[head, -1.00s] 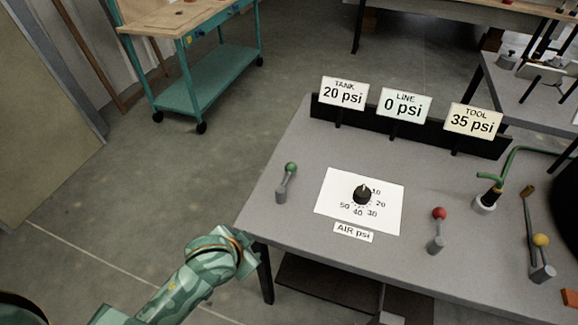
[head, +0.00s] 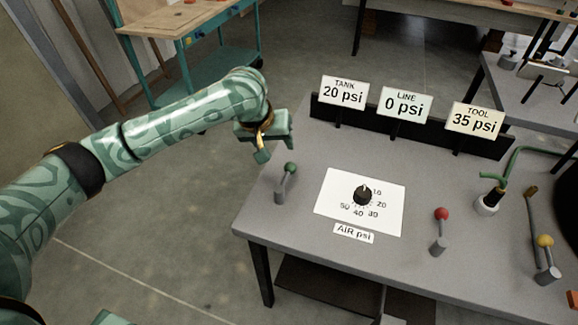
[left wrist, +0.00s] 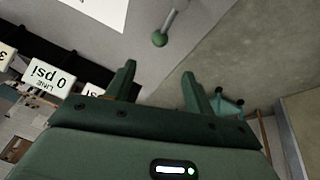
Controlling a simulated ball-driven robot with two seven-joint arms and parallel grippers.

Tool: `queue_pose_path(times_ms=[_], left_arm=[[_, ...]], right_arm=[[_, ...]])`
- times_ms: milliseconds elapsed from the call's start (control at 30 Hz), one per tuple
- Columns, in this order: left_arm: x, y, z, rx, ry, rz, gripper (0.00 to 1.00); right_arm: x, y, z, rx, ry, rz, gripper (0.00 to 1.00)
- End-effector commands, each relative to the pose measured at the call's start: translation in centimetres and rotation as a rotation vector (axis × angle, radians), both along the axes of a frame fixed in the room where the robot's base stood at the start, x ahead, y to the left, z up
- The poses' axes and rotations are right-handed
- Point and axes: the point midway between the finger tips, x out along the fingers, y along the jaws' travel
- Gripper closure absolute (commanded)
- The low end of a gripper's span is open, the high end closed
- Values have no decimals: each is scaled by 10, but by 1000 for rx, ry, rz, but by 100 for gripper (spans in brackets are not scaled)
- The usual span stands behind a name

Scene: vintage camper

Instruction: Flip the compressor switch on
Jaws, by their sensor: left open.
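Three ball-topped levers stand on the grey table (head: 330,150): a green-knobbed lever (head: 288,172) at the left, a red-knobbed lever (head: 440,222) near the front and a yellow-knobbed lever (head: 545,250) at the right. No label tells which is the compressor switch. My left gripper (head: 275,150) is open and empty, just behind and above the green-knobbed lever, apart from it. In the left wrist view the green knob (left wrist: 159,40) shows beyond the open fingers (left wrist: 158,84). My right gripper is not in view.
A black dial (head: 363,195) sits on a white card marked AIR psi. Signs at the back read TANK 20 psi (head: 343,92), LINE 0 psi (head: 404,104) and TOOL 35 psi (head: 474,120). A green hose and fitting (head: 487,203) stand at the right. A teal cart (head: 185,75) is behind.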

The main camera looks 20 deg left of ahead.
Motion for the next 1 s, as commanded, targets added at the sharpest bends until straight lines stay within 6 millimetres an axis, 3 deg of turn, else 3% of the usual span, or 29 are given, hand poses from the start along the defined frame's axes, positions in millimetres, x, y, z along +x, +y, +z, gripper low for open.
queue_pose_path(times_ms=[33, 200, 500, 700, 1000], left_arm=[[4, -1, -19, -1, 7, 0, 47], [22, -7, -62, 0, 7, -1, 47], [49, -14, -119, 0, 4, -3, 47], [57, -17, -132, 1, -1, -4, 47], [58, -17, -131, 1, -3, -4, 47]], right_arm=[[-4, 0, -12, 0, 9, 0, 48], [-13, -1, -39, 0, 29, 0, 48], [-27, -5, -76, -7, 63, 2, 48], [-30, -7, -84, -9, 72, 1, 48], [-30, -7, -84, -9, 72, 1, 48]])
